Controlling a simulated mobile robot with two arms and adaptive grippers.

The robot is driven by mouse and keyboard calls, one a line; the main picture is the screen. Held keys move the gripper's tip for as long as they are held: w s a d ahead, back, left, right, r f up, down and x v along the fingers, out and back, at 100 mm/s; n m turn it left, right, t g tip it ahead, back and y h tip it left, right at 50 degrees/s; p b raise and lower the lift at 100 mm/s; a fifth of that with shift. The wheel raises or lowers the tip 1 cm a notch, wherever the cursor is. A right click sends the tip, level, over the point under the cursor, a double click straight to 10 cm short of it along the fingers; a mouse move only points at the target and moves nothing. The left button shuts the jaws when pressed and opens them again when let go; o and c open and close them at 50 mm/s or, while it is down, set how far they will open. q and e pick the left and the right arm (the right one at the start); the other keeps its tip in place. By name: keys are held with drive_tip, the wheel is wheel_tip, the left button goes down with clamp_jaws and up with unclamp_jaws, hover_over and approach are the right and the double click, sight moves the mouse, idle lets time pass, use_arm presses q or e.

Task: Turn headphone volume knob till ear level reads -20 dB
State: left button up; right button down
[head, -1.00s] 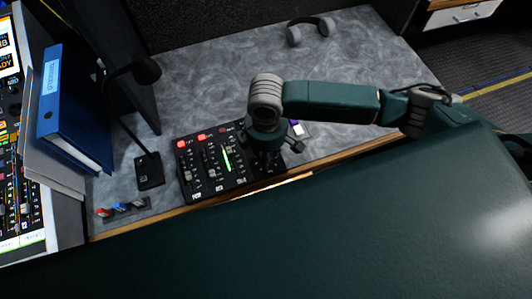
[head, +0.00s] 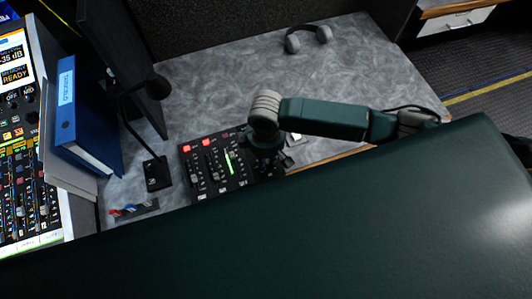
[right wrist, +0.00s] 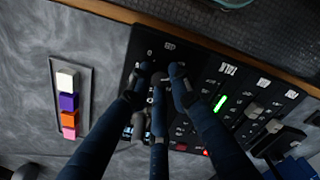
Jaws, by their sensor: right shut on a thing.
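A black control panel (head: 205,174) with faders, red buttons and a lit green strip lies on the grey desk. My right gripper (head: 262,165) points down over its right end. In the right wrist view, its fingers (right wrist: 158,78) are closed around a small knob on the panel's end section; the fingers hide most of the knob and any pointer mark. The panel (right wrist: 216,84) also shows there with its green strip. A screen (head: 13,55) at the far left reads "-35 dB", with "READY" below; its top is cut off. My left gripper is not in view.
Headphones (head: 309,39) lie at the back of the desk (head: 215,85). A gooseneck microphone (head: 158,172) stands left of the panel, beside a blue binder (head: 85,120). A strip of coloured blocks (right wrist: 67,103) lies beside the panel. My dark green body covers the foreground.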

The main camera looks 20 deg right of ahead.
drive_tip(key=shift+m+p, duration=1)
drive_tip(key=shift+p, duration=0.1)
drive_tip(key=c, duration=1.6)
unclamp_jaws()
wheel_tip(320, 180, up, 12)
drive_tip(key=shift+r, duration=0.1)
drive_tip(key=shift+s, duration=0.1)
